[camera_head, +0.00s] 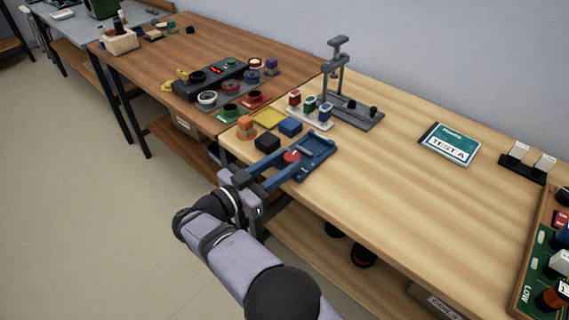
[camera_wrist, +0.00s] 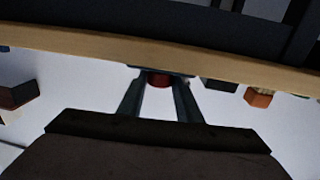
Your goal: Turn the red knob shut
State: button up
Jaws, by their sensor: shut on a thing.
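The red knob (camera_head: 291,156) sits on a blue fixture (camera_head: 318,151) near the front edge of the light wooden table. My gripper (camera_head: 284,162) reaches in from the front left, with its two fingers on either side of the knob. In the wrist view the red knob (camera_wrist: 160,80) shows between the tips of my gripper (camera_wrist: 159,84), which is shut on it. The knob's markings and angle are too small to tell.
A black block (camera_head: 267,142), a blue block (camera_head: 290,127) and an orange object (camera_head: 246,127) stand close behind my gripper. A grey stand (camera_head: 350,108) is farther back. The table's middle right is clear up to a teal book (camera_head: 450,144).

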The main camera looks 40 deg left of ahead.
jog(key=shift+a+r+m+h, duration=0.15)
jog(key=shift+m+h, duration=0.45)
jog(key=shift+h, duration=0.3)
jog(key=o, duration=0.8)
jog(key=shift+s, duration=0.1)
jog(key=shift+s+a, duration=0.1)
jog(key=shift+s, duration=0.2)
jog(key=shift+s+a+b, duration=0.15)
jog(key=shift+s+a, duration=0.05)
jog(key=shift+s, duration=0.85)
jog(key=shift+s+a+b, duration=0.1)
jog(key=shift+s+a, duration=0.1)
jog(key=shift+s, duration=0.85)
jog(key=shift+s+a+b, duration=0.15)
jog(key=shift+s+a, duration=0.05)
jog(key=shift+s, duration=0.85)
